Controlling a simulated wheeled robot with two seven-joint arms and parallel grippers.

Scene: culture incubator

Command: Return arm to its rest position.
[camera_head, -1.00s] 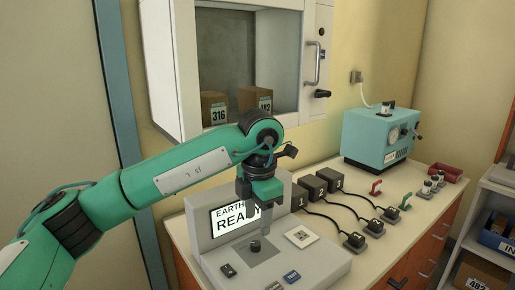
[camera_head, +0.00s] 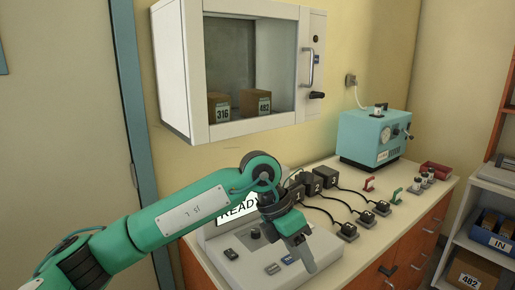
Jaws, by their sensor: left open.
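My left arm comes in from the lower left, green with black joints. My left gripper (camera_head: 303,258) is open, points down and hangs over the right part of the grey console (camera_head: 232,265). I see nothing held in it. The console's screen (camera_head: 238,209) reads "READY" and is partly hidden behind my arm. A dark round knob and several small buttons show on the console top. My right gripper is not in view.
A white wall cabinet (camera_head: 172,75) holds two brown boxes behind its window. Black numbered blocks (camera_head: 313,185) with cables stand on the counter behind the gripper.

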